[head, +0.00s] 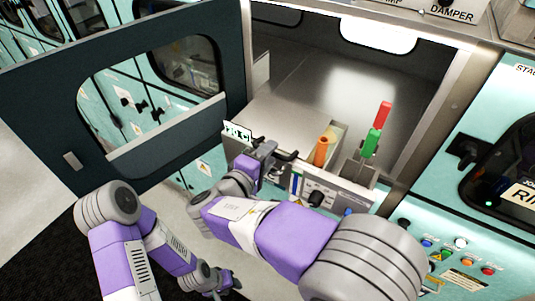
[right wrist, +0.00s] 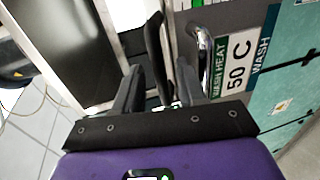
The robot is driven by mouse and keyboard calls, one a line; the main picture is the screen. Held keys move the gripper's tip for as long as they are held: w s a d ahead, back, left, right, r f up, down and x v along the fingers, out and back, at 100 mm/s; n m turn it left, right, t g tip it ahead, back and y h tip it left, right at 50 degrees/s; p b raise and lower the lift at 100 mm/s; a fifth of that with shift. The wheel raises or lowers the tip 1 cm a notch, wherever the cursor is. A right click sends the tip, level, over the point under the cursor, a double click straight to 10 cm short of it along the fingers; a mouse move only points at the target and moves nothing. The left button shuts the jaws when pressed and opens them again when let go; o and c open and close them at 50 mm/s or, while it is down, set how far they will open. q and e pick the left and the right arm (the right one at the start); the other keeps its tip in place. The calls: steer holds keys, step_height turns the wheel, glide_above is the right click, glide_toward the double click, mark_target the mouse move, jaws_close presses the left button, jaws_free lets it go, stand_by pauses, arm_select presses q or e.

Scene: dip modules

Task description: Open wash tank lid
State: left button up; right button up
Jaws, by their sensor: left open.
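The wash tank's broad grey metal top, apparently its lid (head: 310,85), lies flat inside the open chamber. It looks closed. A black handle (right wrist: 153,45) shows in the right wrist view, beside a label reading WASH HEAT 50 C (right wrist: 236,65). My right gripper (head: 268,152) is at the tank's front edge. In the right wrist view its two fingers (right wrist: 158,68) stand apart on either side of the black handle, with gaps visible. My left gripper (head: 220,282) is low at the bottom left, away from the tank, open and empty.
A dark-framed door with a window (head: 60,95) stands swung open at the left. An orange cylinder (head: 321,152) and a red and green stack light (head: 377,130) stand right of my right gripper. A button panel (head: 460,262) is at the lower right.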

jaws_close()
stand_by(0.3)
